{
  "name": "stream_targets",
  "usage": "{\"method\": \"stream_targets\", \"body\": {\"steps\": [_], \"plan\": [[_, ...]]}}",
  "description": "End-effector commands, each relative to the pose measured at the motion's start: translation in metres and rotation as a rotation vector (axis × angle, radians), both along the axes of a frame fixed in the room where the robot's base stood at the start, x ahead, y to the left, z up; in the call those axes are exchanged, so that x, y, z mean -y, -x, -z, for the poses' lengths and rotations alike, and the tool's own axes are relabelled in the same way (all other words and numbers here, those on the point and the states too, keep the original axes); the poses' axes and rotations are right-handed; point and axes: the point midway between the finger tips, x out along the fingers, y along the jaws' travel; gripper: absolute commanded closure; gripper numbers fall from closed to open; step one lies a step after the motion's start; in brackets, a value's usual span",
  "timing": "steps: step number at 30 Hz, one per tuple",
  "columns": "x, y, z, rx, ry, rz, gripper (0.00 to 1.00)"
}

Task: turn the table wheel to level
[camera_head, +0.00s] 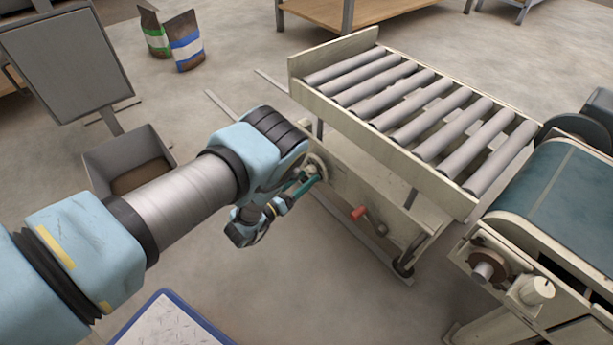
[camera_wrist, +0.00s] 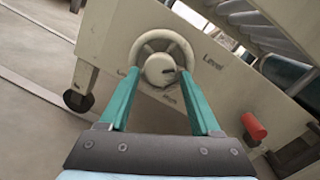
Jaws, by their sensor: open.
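The table wheel (camera_wrist: 162,42) is a pale round handwheel on the side panel of the roller table (camera_head: 330,107). Its rim also shows in the head view (camera_head: 320,163), partly behind my arm. Its round hub (camera_wrist: 159,68) carries a small dark mark on its right side. The word "Level" (camera_wrist: 213,62) is on the panel right of the wheel; two other labels, left and below, are partly hidden by my fingers. My gripper (camera_wrist: 158,73) is open. Its green fingers reach to either side of the hub, in front of the wheel; I cannot tell whether they touch it.
A conveyor belt (camera_head: 560,200) stands at the right. A grey bin (camera_head: 128,160) and two bags (camera_head: 186,45) are at the left.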

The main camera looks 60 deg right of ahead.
Motion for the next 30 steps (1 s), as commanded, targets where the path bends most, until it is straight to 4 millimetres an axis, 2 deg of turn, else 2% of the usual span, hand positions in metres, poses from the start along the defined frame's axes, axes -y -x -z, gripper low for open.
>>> {"method": "stream_targets", "body": {"steps": [10, 18, 30], "plan": [[-0.073, -0.016, -0.001, 0.001, -0.004, -0.002, 0.36], [-0.09, -0.019, 0.0, 0.0, -0.003, -0.001, 0.36], [-0.094, -0.019, 0.004, 0.0, 0.0, -0.001, 0.36]]}}
